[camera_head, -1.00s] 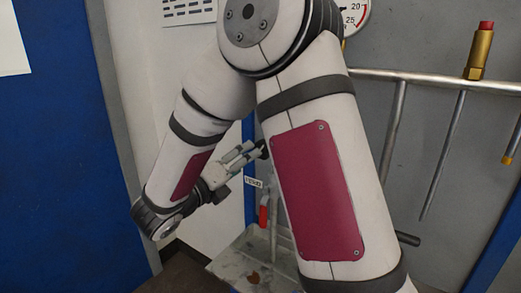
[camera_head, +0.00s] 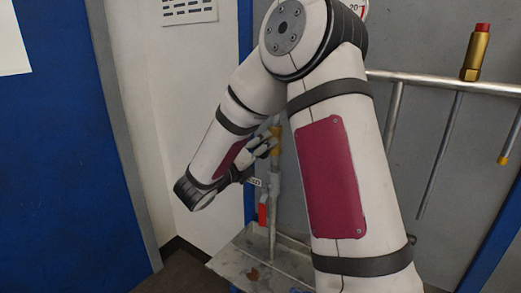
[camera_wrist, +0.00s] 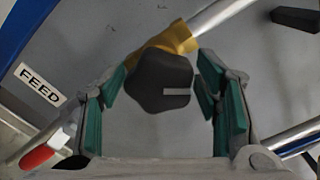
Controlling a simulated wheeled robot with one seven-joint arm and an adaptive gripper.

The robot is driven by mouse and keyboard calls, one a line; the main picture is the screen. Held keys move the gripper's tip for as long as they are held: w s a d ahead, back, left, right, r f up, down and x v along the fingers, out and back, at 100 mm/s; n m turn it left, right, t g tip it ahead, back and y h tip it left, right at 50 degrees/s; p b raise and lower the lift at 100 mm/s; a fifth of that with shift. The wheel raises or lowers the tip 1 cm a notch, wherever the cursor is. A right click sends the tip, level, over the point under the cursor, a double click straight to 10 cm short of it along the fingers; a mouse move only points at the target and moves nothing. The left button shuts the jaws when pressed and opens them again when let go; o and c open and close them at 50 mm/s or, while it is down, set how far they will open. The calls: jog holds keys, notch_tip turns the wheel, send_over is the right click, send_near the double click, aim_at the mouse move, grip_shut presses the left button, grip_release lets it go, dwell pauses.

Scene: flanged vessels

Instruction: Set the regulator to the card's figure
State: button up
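The regulator's dark lobed knob (camera_wrist: 160,82) with a white pointer line shows in the wrist view, in front of a yellow brass body (camera_wrist: 178,38). The line points right in that picture. My gripper (camera_wrist: 160,90) is open, its teal pads on either side of the knob in the picture; I cannot tell whether the right pad touches it. In the head view my gripper (camera_head: 268,146) is at the brass body (camera_head: 277,132), and the knob is hidden. The gauge (camera_head: 364,9) is mostly hidden behind my arm. No readable figure card shows.
A FEED label (camera_wrist: 40,86) and a red handle (camera_wrist: 37,157) lie left of the knob. A metal rail (camera_head: 440,83) and a red-capped brass fitting (camera_head: 477,52) are at right. A tray (camera_head: 262,262) is below. A printed sheet (camera_head: 190,10) hangs on the wall.

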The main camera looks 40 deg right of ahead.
jog(key=c, duration=0.7)
jog(key=shift+o, duration=0.2)
jog(key=shift+m, duration=0.3)
jog(key=m+b, duration=0.3)
jog(key=m, duration=0.2)
jog(key=m+b, duration=0.5)
jog(key=m, duration=0.1)
jog(key=shift+f+m, duration=0.15)
jog(key=shift+m, duration=0.15)
jog(key=m+b, duration=0.6)
jog(key=b, duration=0.1)
jog(key=shift+f, duration=0.1)
jog(key=m+b, duration=0.4)
jog(key=b, duration=0.1)
jog(key=m+b, duration=0.2)
jog(key=b, duration=0.1)
